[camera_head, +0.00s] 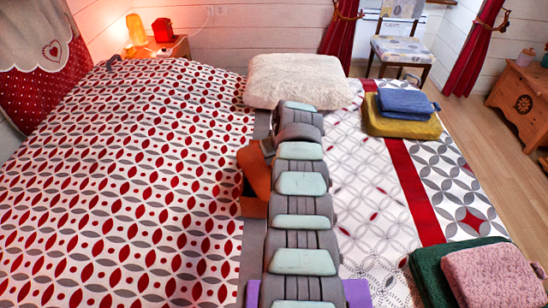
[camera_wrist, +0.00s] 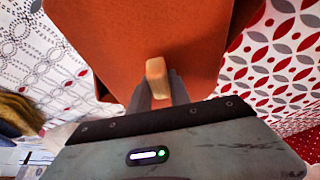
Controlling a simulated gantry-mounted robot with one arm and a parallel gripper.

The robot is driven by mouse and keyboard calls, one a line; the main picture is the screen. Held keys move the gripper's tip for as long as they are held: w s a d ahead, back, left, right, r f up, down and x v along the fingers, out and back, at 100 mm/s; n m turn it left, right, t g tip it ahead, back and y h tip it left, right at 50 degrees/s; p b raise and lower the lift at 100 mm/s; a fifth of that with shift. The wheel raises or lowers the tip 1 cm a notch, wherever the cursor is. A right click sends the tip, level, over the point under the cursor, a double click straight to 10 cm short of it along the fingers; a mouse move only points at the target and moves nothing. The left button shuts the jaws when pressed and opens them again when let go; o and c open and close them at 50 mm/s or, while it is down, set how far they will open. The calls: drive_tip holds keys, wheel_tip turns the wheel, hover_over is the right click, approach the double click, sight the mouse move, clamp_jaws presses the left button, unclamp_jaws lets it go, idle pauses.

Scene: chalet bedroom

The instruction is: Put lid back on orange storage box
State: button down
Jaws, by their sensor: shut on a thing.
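The orange lid (camera_wrist: 140,30) fills the top of the wrist view, with a tan knob (camera_wrist: 157,78) on it. My gripper (camera_wrist: 172,88) is shut on the knob. In the head view the lid (camera_head: 256,168) looks tilted, just left of my arm. The orange storage box (camera_head: 253,208) stands on the bed directly below it, with its dark inside partly showing. The lid is above the box and partly overlaps it in this view; whether they touch I cannot tell. My arm hides the right side of both and the gripper in the head view.
A cream fluffy pillow (camera_head: 298,80) lies behind the box. Folded blue (camera_head: 404,102) and yellow (camera_head: 402,126) textiles, and pink (camera_head: 492,277) and green (camera_head: 430,278) ones, lie to the right. Something purple (camera_head: 356,293) shows beside my arm. The patterned bed (camera_head: 120,180) is clear on the left.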

drive_tip(key=c, duration=0.6)
unclamp_jaws()
drive_tip(key=shift+c, duration=0.2)
drive_tip(key=shift+r, duration=0.1)
drive_tip(key=shift+w+r+p, duration=0.1)
drive_tip(key=shift+r+p, duration=0.7)
drive_tip(key=shift+r, duration=0.65)
drive_tip(key=shift+r+p, duration=0.7)
drive_tip(key=shift+r, duration=1.3)
drive_tip(key=shift+c, duration=0.5)
clamp_jaws()
